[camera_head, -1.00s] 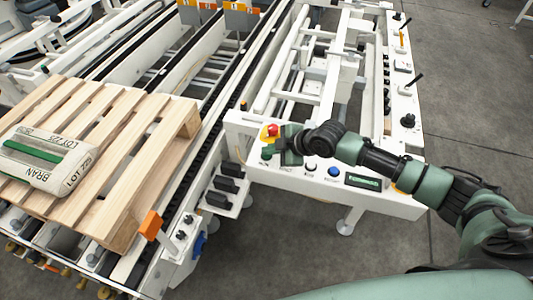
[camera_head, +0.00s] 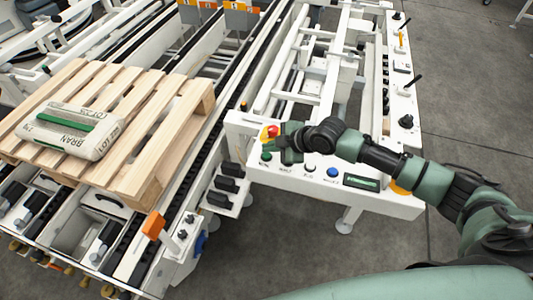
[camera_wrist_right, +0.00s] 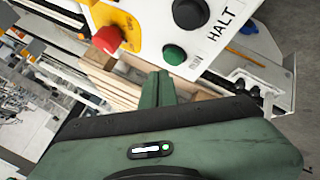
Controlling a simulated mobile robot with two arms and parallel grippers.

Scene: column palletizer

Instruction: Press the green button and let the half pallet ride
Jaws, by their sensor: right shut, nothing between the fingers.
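The green button (camera_head: 266,156) sits on the white control panel (camera_head: 400,205), left of my right gripper (camera_head: 286,152). It also shows in the right wrist view (camera_wrist_right: 174,55), just beyond the fingertips (camera_wrist_right: 158,76). The gripper is shut and empty. A gap seems to show between fingertips and button; I cannot tell how wide. The wooden half pallet (camera_head: 165,150) lies on the conveyor (camera_head: 130,262) at the left, with a white and green BRAN bag (camera_head: 98,145) on top. My left gripper is not in view.
A red stop button (camera_head: 272,131) on a yellow base is close above the green one. A black button (camera_wrist_right: 188,13) marked HALT is beside it. A blue button (camera_head: 333,172) and a display (camera_head: 361,182) lie further right. Grey floor is clear at right.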

